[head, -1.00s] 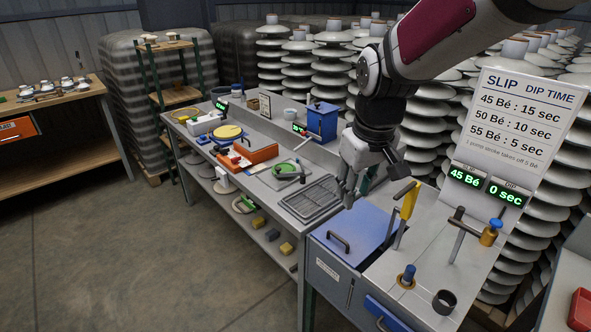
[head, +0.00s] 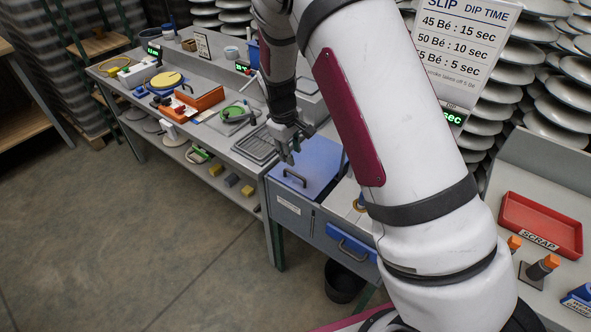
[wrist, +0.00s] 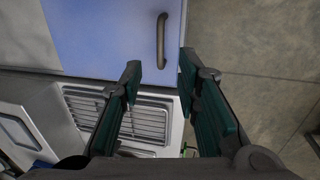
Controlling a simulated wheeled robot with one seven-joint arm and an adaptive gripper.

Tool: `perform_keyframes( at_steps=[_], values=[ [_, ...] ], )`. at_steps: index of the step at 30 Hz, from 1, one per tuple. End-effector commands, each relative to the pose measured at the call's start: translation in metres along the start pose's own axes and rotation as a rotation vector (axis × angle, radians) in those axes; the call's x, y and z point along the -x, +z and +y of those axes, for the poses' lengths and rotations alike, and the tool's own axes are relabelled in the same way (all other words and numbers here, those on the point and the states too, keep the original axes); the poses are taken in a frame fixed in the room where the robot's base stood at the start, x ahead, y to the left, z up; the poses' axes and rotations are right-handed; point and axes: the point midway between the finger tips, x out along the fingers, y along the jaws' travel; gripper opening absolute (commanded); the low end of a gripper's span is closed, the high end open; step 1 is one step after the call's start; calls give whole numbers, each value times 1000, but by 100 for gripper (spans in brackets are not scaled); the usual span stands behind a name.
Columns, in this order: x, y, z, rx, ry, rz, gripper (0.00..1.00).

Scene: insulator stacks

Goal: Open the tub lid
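The tub lid (head: 318,160) is a flat blue panel, lying closed on the grey tub (head: 290,212). Its dark bar handle (head: 294,178) sits near the front edge. In the wrist view the blue lid (wrist: 105,35) fills the upper left, with the handle (wrist: 162,42) upright in the picture near the lid's right edge. My gripper (head: 289,157) is over the lid, just behind the handle in the head view. In the wrist view its two green-padded fingers (wrist: 158,72) are apart with nothing between them, and the handle lies just beyond the fingertips.
A slotted drain tray (head: 256,145) lies left of the lid on the bench. A blue front panel with a handle (head: 352,247) is right of the tub's label. A black bucket (head: 343,281) stands on the floor below. My arm hides the bench's right part. Open floor lies in front.

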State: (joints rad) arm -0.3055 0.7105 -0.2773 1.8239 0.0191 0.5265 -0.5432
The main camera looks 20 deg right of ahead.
Motion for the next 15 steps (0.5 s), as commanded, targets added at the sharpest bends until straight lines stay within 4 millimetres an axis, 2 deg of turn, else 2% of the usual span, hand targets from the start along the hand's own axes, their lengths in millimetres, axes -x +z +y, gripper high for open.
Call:
perform_keyframes(
  at_steps=[1,9,15],
  values=[
    [-12,2,-1,0,-2,-5,30],
    [-63,2,-1,0,-2,-4,30],
    [-88,1,-1,0,-1,-2,30]
  ],
)
